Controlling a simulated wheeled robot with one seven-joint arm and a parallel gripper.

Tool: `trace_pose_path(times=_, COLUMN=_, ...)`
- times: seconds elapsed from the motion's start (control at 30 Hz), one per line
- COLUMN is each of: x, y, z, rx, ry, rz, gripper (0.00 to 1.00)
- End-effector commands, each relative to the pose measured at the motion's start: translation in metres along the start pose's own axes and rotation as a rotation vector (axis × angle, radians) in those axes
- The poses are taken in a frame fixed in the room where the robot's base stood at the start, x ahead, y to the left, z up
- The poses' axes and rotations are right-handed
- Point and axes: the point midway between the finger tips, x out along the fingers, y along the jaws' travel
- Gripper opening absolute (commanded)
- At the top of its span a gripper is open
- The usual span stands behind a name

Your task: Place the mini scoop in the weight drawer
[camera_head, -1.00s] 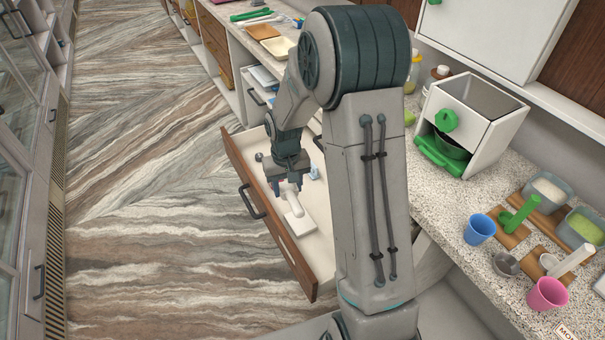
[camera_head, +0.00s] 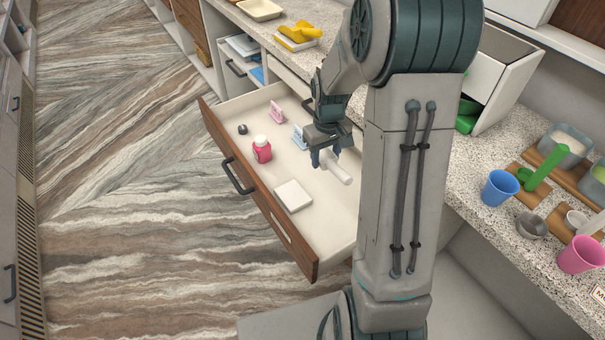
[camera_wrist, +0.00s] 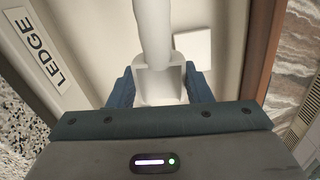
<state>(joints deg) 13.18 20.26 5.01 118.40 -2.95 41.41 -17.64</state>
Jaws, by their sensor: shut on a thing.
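The mini scoop (camera_head: 337,172) is white, with a thick round handle. My gripper (camera_head: 325,158) is shut on it, over the open weight drawer (camera_head: 318,232) on the counter side. In the wrist view the scoop (camera_wrist: 160,85) sits between the blue-grey fingers, its handle pointing away from my gripper. I cannot tell whether the scoop touches the drawer floor. The drawer has a wooden front and a pale inside.
In the drawer are a white square block (camera_head: 293,196), a pink bottle (camera_head: 262,150), a pink piece (camera_head: 277,112), a light blue piece (camera_head: 299,137) and a small dark item (camera_head: 242,129). A blue cup (camera_head: 500,187) and a pink cup (camera_head: 580,254) stand on the counter.

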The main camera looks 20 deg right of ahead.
Motion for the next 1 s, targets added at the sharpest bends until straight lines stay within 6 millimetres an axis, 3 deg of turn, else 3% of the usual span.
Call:
trace_pose_path(times=0.03, x=0.019, y=0.008, z=0.005, rx=-0.014, ry=0.001, rz=0.000, gripper=0.23)
trace_pose_path(times=0.1, x=0.026, y=0.016, z=0.010, rx=-0.042, ry=0.002, rz=0.001, gripper=0.23)
trace_pose_path(times=0.43, x=0.040, y=0.031, z=0.022, rx=-0.115, ry=0.001, rz=-0.002, gripper=0.23)
trace_pose_path(times=0.57, x=0.051, y=0.015, z=0.014, rx=-0.123, ry=-0.001, rz=-0.003, gripper=0.23)
trace_pose_path(times=0.8, x=0.084, y=-0.035, z=-0.012, rx=-0.124, ry=-0.002, rz=-0.003, gripper=0.23)
trace_pose_path(times=1.0, x=0.103, y=-0.063, z=-0.028, rx=-0.120, ry=0.000, rz=-0.002, gripper=0.23)
